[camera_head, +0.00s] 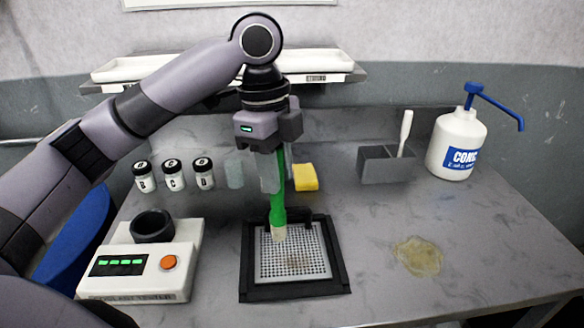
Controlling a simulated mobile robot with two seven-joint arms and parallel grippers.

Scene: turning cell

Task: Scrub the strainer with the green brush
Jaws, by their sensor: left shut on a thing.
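My left gripper (272,172) points down above the frame's back side and is shut on the green brush (278,203). The brush hangs nearly upright, with its pale bristle end (279,233) low over the back left part of the strainer. I cannot tell whether the bristles touch the plate. The top of the brush is hidden by the gripper. My right gripper is not in view.
A tester box (130,285) with a black cup (152,226) stands left of the frame. Several lidded jars (173,177), a yellow sponge (305,177), a grey holder (384,167) and a pump bottle (456,145) stand behind. A brownish puddle (418,256) lies on the right; bench around it is clear.

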